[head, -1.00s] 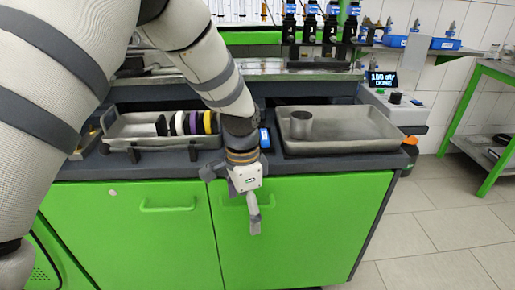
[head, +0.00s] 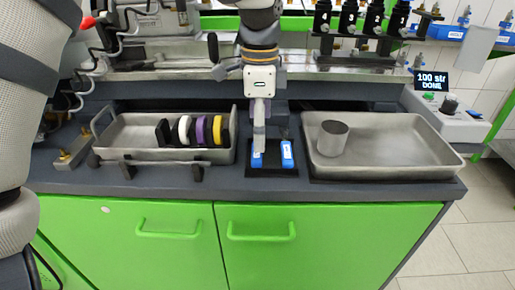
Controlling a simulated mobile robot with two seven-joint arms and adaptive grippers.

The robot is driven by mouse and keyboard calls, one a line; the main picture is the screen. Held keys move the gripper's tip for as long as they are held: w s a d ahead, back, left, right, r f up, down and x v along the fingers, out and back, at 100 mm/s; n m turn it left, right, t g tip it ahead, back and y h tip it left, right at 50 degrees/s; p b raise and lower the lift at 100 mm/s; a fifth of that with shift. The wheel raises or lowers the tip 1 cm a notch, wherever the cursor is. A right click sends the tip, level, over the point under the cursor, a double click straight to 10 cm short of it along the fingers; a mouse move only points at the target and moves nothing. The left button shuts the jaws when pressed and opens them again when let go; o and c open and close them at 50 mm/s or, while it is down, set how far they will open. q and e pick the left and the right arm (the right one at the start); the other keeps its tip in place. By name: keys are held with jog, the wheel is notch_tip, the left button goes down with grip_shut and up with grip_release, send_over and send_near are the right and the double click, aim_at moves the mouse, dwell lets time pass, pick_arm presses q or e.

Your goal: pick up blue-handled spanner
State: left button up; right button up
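Two small blue pieces with white marks, the left one (head: 256,160) and the right one (head: 287,154), lie side by side on a black pad between two metal trays. They may be tool handles; I cannot make out a spanner's jaw. My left gripper (head: 259,146) hangs pointing down over the pad, its finger in front of the left blue piece and partly hiding it. The fingers are seen edge-on, so I cannot tell their opening or whether they touch the piece. My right gripper is not in view.
The left tray (head: 130,125) holds black, white, purple and yellow discs. The right tray (head: 400,140) holds a metal cylinder (head: 332,138). A display (head: 432,82) reads "100 str DONE". Green cabinet doors (head: 270,255) are below the bench.

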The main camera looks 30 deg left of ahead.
pick_arm(q)
notch_tip(320, 180, down, 5)
jog(key=shift+w+d, duration=0.1)
jog(key=shift+w, duration=0.05)
jog(key=c, duration=1.8)
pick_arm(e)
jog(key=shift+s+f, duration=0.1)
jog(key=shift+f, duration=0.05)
pick_arm(q)
jog(key=shift+o, duration=0.2)
jog(key=shift+r, duration=0.1)
